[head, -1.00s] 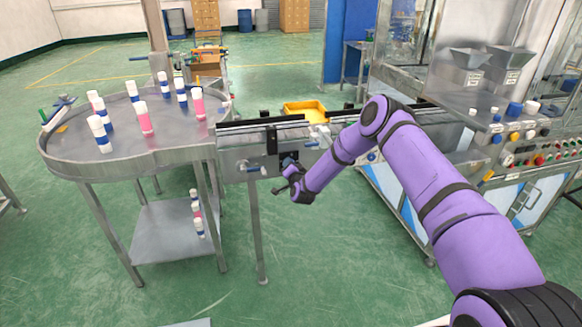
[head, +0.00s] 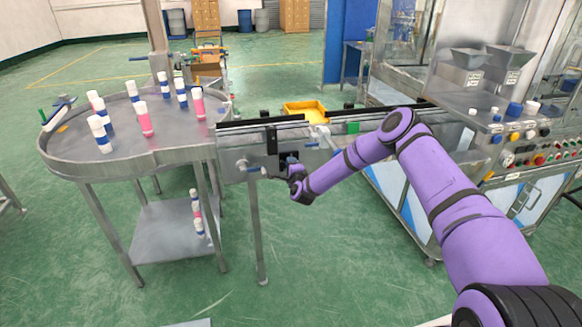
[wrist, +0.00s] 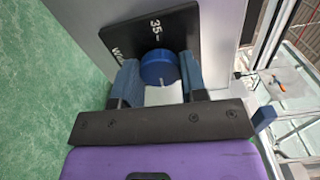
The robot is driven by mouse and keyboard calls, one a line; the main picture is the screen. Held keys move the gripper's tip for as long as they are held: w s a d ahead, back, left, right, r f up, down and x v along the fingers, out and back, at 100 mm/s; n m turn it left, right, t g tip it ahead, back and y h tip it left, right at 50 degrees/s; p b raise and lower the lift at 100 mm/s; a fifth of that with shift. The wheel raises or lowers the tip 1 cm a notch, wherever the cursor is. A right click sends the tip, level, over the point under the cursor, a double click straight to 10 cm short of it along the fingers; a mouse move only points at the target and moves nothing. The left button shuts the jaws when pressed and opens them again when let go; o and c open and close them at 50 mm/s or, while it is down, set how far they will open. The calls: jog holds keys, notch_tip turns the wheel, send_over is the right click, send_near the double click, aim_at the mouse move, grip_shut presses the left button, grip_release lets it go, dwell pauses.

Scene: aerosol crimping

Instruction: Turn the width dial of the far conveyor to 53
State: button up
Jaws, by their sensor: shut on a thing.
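The width dial (wrist: 159,68) is a blue round knob with a small white mark on it, in the wrist view. It sits on a black plate (wrist: 190,33) printed with "35" and lettering that is partly cut off. My gripper (wrist: 159,80) has one blue-grey finger on each side of the knob and is shut on it. In the head view my gripper (head: 291,172) is at the near side of the conveyor (head: 232,172), where it hides most of the dial. I cannot tell the dial's exact setting.
A round steel table (head: 60,150) with several bottles stands on the left. A yellow bin (head: 304,108) is behind the conveyor. The machine with its button panel (head: 535,148) stands on the right. The green floor in front of the conveyor is clear.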

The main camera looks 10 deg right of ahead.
jog(key=shift+f+m, duration=0.1)
jog(key=shift+m, duration=0.4)
jog(key=o, duration=0.9)
jog(key=shift+s, duration=0.1)
jog(key=s, duration=1)
jog(key=shift+s, duration=0.35)
